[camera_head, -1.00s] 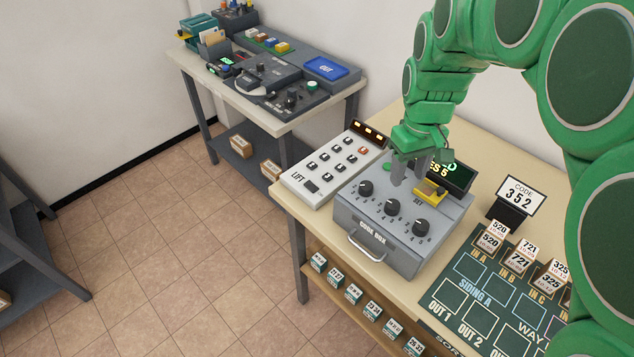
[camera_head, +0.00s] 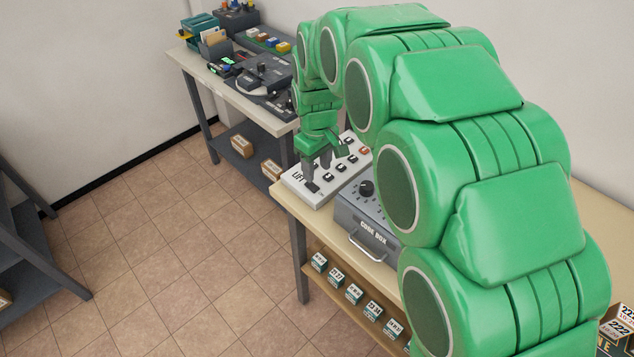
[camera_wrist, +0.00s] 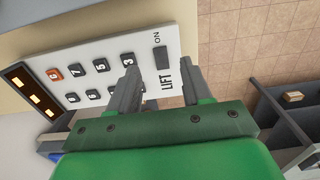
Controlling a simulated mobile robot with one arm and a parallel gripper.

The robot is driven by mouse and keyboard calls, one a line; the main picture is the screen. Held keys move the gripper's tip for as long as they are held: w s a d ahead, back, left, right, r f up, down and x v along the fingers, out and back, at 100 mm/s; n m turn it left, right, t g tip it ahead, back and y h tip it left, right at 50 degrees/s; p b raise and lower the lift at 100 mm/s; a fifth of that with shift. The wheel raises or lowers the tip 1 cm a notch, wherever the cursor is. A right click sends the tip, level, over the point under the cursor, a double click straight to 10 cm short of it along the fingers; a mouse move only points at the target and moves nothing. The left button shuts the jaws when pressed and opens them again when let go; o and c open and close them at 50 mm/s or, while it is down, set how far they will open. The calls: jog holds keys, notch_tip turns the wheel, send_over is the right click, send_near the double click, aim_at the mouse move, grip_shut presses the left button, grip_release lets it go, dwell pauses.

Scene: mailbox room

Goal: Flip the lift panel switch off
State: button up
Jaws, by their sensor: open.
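The white lift panel (camera_head: 322,190) lies on the beige table at its left end, beside the code box. In the wrist view, the panel (camera_wrist: 145,42) shows numbered buttons, one orange button and the words LIFT and ON. Its dark switch (camera_wrist: 162,58) sits beside the word ON; whether it is on or off I cannot tell. My gripper (camera_head: 318,172) is over the panel's near end. In the wrist view, my gripper (camera_wrist: 159,57) is open and empty, with one finger on each side of the switch in the picture. Contact with the panel cannot be told.
The grey code box (camera_head: 355,215) stands right of the panel, partly hidden by my arm. A dark display strip (camera_wrist: 30,92) with lit orange marks is at the panel's far end. Another table (camera_head: 215,75) with devices stands behind. Tiled floor lies open at left.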

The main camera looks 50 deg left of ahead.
aim_at(317, 190)
jog(key=shift+f, duration=3.2)
grip_shut()
